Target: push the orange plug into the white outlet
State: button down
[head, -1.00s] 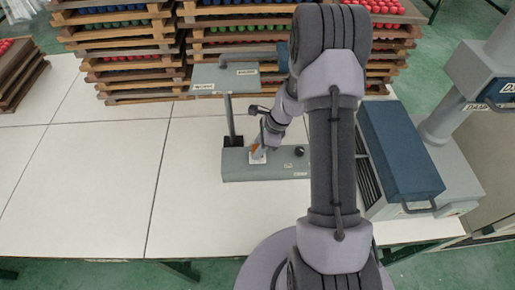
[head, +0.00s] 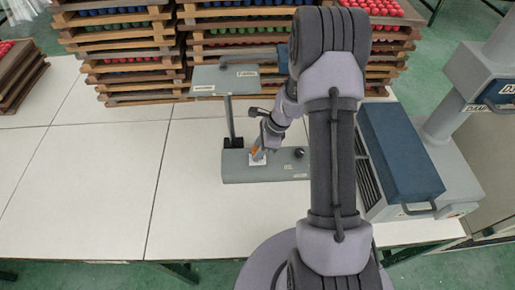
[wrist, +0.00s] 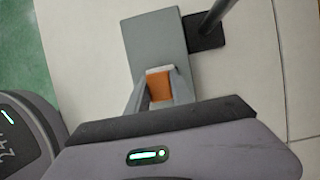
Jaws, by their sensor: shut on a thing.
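The orange plug (wrist: 159,86) is between the fingers of my gripper (wrist: 160,88) in the wrist view, and the gripper is shut on it. In the head view the plug (head: 255,150) shows as a small orange patch at my gripper (head: 259,150). The white outlet (head: 258,162) is on the top of a grey base, directly below the plug. The fingers and plug cover part of the outlet, and I cannot tell whether the plug's prongs are in it.
The grey base (head: 235,172) carries a black knob and stands on the white table (head: 100,200). A grey post with an overhead plate (head: 222,77) rises behind it. A blue-topped machine (head: 400,155) stands to the right. Stacked wooden trays line the back.

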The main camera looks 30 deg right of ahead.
jog(key=shift+f+b, duration=0.4)
jog(key=shift+f, duration=1.05)
jog(key=c, duration=0.6)
grip_release()
notch_tip(320, 180, up, 2)
jog(key=shift+r+p, duration=0.25)
jog(key=shift+p, duration=0.85)
jog(key=r+p, duration=0.1)
jog(key=r, duration=0.1)
jog(key=r+p, duration=0.1)
jog(key=shift+s+a+r+p, duration=0.1)
jog(key=shift+s+r+p, duration=0.1)
jog(key=shift+r+p, duration=0.2)
jog(key=shift+w+r, duration=0.1)
